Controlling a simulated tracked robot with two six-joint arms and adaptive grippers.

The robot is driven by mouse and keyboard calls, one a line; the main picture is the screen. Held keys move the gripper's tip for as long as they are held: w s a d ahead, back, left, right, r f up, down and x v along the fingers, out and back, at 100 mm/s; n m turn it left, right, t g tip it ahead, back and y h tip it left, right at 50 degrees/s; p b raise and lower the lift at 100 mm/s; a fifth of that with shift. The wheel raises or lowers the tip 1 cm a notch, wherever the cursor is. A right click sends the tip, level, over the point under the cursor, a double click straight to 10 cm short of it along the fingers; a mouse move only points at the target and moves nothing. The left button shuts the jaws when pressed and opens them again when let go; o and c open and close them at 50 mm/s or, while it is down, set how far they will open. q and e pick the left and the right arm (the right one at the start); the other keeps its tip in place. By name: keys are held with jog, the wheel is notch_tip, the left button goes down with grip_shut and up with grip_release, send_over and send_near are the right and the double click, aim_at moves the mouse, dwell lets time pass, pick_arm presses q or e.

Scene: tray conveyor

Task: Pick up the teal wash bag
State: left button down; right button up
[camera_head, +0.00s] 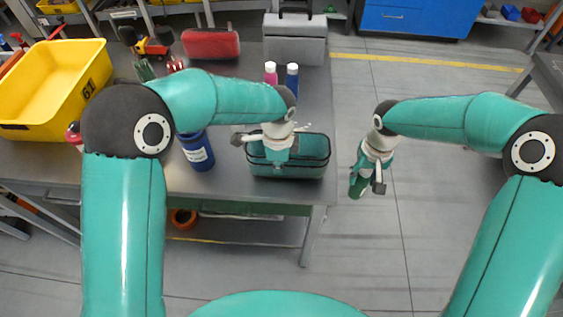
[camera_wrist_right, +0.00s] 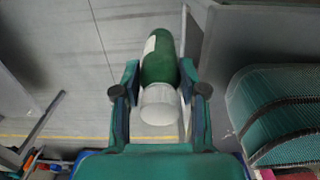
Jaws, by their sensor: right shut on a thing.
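The teal wash bag (camera_head: 310,165) stands open-topped near the right edge of the grey table in the head view. A mesh-sided part of it shows at the right of the right wrist view (camera_wrist_right: 275,95). My left gripper (camera_head: 276,156) is over the bag's left part, its tips against or just in front of it; the jaw gap is not clear. My right gripper (camera_head: 366,178) is off the table's right edge, shut on a green bottle (camera_head: 356,187). In the right wrist view the green bottle (camera_wrist_right: 158,62) has a white cap between the fingers.
A blue bottle (camera_head: 197,152) stands left of the bag. A pink bottle (camera_head: 270,76) and a dark blue bottle (camera_head: 292,80) stand behind it. A grey case (camera_head: 295,45), red case (camera_head: 210,44) and yellow bin (camera_head: 60,85) are farther back. Open floor lies right of the table.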

aim_at(353, 198)
jog(key=shift+f+b, duration=0.5)
pick_arm(q)
notch_tip(353, 198, up, 20)
pick_arm(e)
jog(key=shift+r, duration=0.1)
jog(key=shift+r, duration=0.15)
pick_arm(q)
jog(key=shift+p, duration=0.3)
